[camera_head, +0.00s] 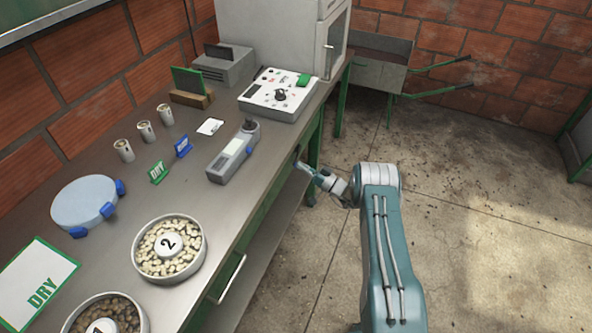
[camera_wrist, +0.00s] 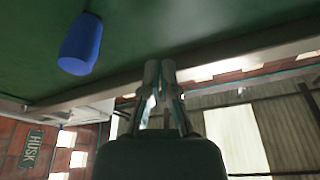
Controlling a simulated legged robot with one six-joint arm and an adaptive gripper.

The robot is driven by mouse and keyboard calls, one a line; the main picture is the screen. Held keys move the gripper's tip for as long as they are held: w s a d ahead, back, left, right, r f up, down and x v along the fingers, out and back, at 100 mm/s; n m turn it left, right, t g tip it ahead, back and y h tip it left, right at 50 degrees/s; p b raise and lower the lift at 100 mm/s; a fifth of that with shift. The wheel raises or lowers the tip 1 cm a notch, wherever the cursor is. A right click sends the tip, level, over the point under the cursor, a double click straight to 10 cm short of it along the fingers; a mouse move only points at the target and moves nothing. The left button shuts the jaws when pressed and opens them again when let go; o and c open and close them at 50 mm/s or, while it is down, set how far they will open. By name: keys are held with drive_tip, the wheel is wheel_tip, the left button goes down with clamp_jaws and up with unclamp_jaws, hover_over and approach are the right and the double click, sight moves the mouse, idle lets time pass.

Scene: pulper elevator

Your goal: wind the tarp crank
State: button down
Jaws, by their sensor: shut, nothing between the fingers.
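I cannot make out a tarp crank for certain in either view. In the wrist view my gripper (camera_wrist: 158,70) is shut and empty, its fingertips together below a green surface (camera_wrist: 190,30) with a pale edge. A blue rounded cylinder (camera_wrist: 80,45) hangs in front of that surface, left of the fingertips and apart from them; I cannot tell what it belongs to. In the head view my gripper (camera_head: 303,167) is beside the right edge of the metal workbench (camera_head: 207,123), partly foreshortened.
The workbench holds bowls of beans (camera_head: 170,249), a grey meter (camera_head: 232,152) and a white control box (camera_head: 278,95). A grey wheelbarrow (camera_head: 375,62) stands by the back wall. Concrete floor (camera_head: 480,200) is clear at right. A HUSK sign (camera_wrist: 32,150) shows in the wrist view.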

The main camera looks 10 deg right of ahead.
drive_tip(key=s+d+f, duration=0.2)
drive_tip(key=s+d, duration=0.1)
drive_tip(key=d, duration=0.5)
drive_tip(key=s+a+r+g+h, duration=0.1)
drive_tip(key=s+a+r+g, duration=0.3)
drive_tip(key=r, duration=0.5)
drive_tip(key=s+a+r+g+h, duration=0.1)
drive_tip(key=s+a+r+g, duration=0.25)
drive_tip(key=r, duration=0.45)
drive_tip(key=s+a+r+g+h, duration=0.1)
drive_tip(key=s+a+r+g, duration=0.3)
drive_tip(key=r, duration=0.5)
drive_tip(key=s+a+r+m+h, duration=0.1)
drive_tip(key=s+r+h, duration=0.3)
drive_tip(key=s, duration=0.3)
drive_tip(key=s+a+r+m+h, duration=0.1)
drive_tip(key=s+r+h, duration=0.25)
drive_tip(key=s, duration=0.45)
drive_tip(key=s+d+r+m+t+h, duration=0.1)
drive_tip(key=s+d+t+h, duration=0.1)
drive_tip(key=s, duration=0.5)
drive_tip(key=s+d+r+m+t+h, duration=0.1)
drive_tip(key=s+d+m+h, duration=0.1)
drive_tip(key=s, duration=0.5)
drive_tip(key=shift+d+r+t+h, duration=0.4)
drive_tip(key=shift+d+h, duration=0.25)
drive_tip(key=shift+h, duration=0.1)
